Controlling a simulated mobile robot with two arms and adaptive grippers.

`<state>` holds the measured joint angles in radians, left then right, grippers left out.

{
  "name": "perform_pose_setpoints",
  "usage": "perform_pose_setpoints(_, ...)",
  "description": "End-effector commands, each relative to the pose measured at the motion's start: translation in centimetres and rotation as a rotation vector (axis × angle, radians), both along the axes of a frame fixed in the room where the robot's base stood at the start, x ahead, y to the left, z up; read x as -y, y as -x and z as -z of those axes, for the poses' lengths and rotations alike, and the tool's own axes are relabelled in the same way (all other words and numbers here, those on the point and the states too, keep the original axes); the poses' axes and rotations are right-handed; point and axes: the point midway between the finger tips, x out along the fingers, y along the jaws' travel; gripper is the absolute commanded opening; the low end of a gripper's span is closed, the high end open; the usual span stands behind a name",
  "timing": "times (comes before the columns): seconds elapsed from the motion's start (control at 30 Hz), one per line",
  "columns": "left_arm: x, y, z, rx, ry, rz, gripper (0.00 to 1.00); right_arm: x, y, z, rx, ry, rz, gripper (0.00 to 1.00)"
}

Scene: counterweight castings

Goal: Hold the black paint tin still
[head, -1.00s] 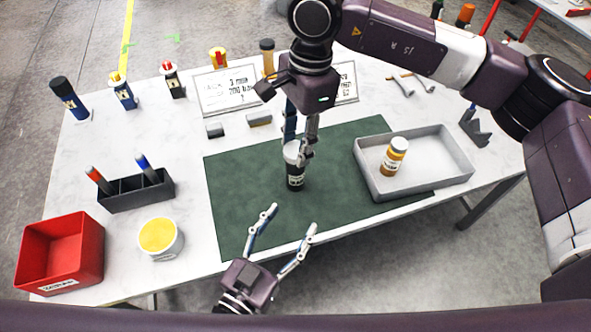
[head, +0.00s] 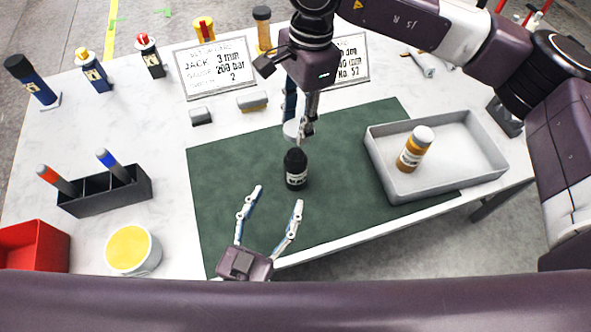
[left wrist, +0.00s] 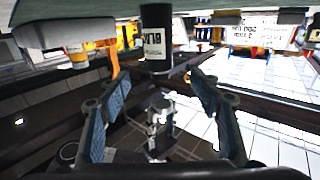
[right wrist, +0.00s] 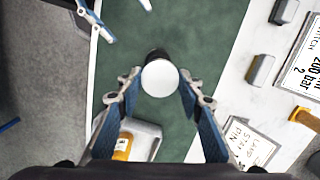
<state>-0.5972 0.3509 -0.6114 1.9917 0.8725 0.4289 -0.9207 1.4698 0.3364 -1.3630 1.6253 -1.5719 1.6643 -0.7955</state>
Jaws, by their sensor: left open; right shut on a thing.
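The black paint tin (head: 296,170) stands upright on the green mat (head: 345,165). It has a dark top and a pale label band. The tin shows in the left wrist view (left wrist: 156,45), beyond and between the fingertips. My left gripper (head: 278,195) is open and empty, in front of the tin, its fingers pointing at it without closing around it. My right gripper (head: 298,130) is shut on a white round lid (head: 290,128), apart from and above the tin. The lid (right wrist: 160,78) hides much of the tin in the right wrist view.
A grey tray (head: 480,165) with an orange bottle (head: 411,155) is on the right. A black pen holder (head: 90,198), a yellow-topped tub (head: 130,248) and a red bin (head: 35,245) are on the left. Bottles and sign cards line the back. The mat's left part is clear.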

Motion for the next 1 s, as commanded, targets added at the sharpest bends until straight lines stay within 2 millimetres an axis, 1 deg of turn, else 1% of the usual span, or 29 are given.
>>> perform_pose_setpoints(0.27, 0.0, -0.1, -0.1, 0.000, 0.000, 0.000, 0.58, 0.0, 0.0, -0.1, 0.000, 0.000, 0.000, 0.25)
perform_pose_setpoints(0.37, 0.2, -0.6, -0.1, 0.002, 0.001, -0.001, 0.58, 0.0, 0.0, -0.1, 0.000, 0.000, 0.000, 0.25)
perform_pose_setpoints(0.47, 0.6, -1.7, -0.2, 0.002, 0.002, -0.003, 0.58, 0.0, 0.0, -0.1, 0.000, 0.000, 0.000, 0.25)
perform_pose_setpoints(0.8, 2.9, -7.7, -0.1, 0.002, 0.002, -0.002, 0.58, 0.0, 0.0, -0.1, 0.000, 0.000, 0.000, 0.25)
perform_pose_setpoints(1.0, 3.8, -10.2, -0.1, 0.001, 0.000, -0.001, 0.58, 0.0, 0.0, -0.1, 0.000, 0.000, 0.000, 0.25)
